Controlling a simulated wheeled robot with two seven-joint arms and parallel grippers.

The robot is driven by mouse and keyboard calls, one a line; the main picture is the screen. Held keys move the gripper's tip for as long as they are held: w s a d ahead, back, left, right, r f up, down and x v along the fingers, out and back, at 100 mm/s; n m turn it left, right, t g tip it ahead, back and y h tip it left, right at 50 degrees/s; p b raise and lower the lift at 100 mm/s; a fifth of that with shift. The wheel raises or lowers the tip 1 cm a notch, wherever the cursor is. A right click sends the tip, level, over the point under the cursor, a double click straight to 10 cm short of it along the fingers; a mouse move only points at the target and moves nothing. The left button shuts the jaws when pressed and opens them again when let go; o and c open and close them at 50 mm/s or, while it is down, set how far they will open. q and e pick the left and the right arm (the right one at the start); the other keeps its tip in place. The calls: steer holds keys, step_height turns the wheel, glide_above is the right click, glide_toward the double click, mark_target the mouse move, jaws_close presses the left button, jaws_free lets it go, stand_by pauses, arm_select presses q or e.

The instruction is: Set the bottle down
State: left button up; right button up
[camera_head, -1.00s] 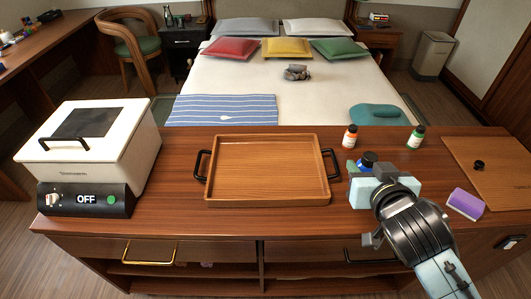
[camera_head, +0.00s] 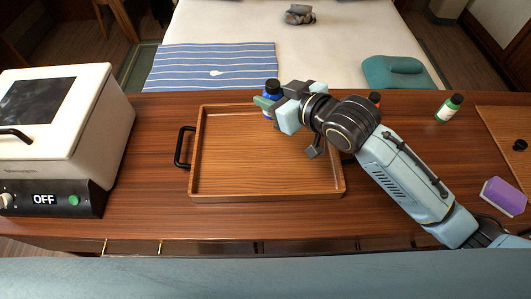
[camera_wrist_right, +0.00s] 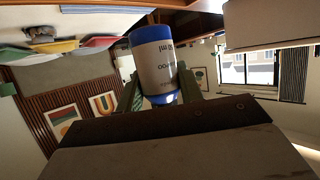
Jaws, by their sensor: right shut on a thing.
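In the right wrist view the bottle (camera_wrist_right: 155,62) sits between the two fingers, with a white label and blue ends. My left gripper is not in view.
A green-capped bottle (camera_head: 449,107) and a purple-and-white block (camera_head: 504,195) are at the right. A white cooker (camera_head: 60,120) marked OFF stands left. The tray floor looks empty.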

mark_target(265, 116)
steer(key=shift+w+a+f+n+g+y+b, duration=0.1)
steer(key=shift+a+f+n+g+y+b, duration=0.3)
steer(key=shift+a+f, duration=0.5)
step_height(265, 116, down, 4)
steer(key=shift+d+f+b, duration=0.1)
steer(key=shift+f+b, duration=0.15)
steer(key=shift+b, duration=0.2)
steer(key=shift+f, duration=0.55)
step_height(265, 116, down, 3)
steer(key=shift+f+b, duration=0.1)
steer(key=shift+b, duration=0.45)
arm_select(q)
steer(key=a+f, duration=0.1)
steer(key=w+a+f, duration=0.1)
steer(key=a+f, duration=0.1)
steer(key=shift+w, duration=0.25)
arm_select(e)
steer(key=shift+f, duration=0.1)
steer(key=o, duration=1)
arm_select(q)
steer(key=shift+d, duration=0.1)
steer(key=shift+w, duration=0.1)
